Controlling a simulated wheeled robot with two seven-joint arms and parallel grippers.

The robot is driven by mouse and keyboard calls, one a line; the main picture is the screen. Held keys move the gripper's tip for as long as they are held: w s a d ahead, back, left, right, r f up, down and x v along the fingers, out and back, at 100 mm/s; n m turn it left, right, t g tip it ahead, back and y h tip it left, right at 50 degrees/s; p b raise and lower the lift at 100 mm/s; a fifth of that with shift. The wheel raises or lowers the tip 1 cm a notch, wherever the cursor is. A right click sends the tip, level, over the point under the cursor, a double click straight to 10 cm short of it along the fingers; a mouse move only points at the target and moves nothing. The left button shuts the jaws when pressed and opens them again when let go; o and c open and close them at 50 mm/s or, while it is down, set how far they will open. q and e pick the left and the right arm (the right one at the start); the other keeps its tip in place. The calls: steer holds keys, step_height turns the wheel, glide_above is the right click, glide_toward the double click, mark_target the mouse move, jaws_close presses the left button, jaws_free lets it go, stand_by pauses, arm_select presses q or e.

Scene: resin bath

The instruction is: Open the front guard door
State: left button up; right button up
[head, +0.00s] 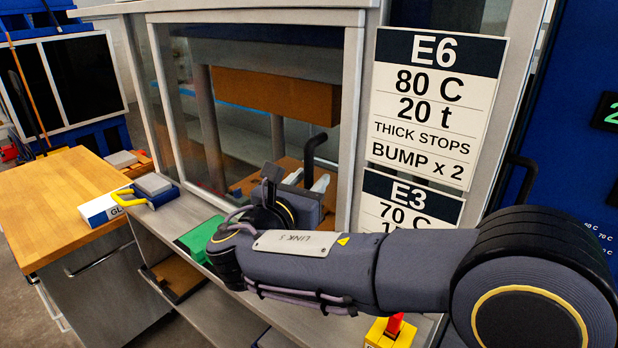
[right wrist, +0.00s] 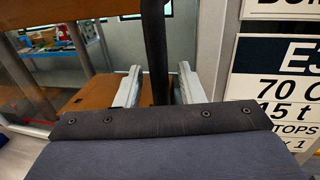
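The front guard door (head: 352,110) is a grey-framed clear panel across the front of the press. It looks shut in the head view. Its black bar handle (head: 312,150) stands near the right side of the frame and also shows upright in the right wrist view (right wrist: 155,50). My right gripper (head: 306,184) is at the handle. In the right wrist view its two pale fingers (right wrist: 158,88) stand apart on either side of the bar, with gaps visible on both sides. The lower end of the bar is hidden behind the gripper body. My left gripper is out of view.
White signs (head: 435,110) hang right of the door. A shelf (head: 165,225) below holds a green block (head: 203,238) and a blue item with a yellow handle (head: 152,190). A wooden-topped cabinet (head: 60,200) stands left. A red-and-yellow switch (head: 392,330) sits low at the front.

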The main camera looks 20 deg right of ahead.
steer(key=shift+w+d, duration=0.1)
jaws_close()
stand_by(0.4)
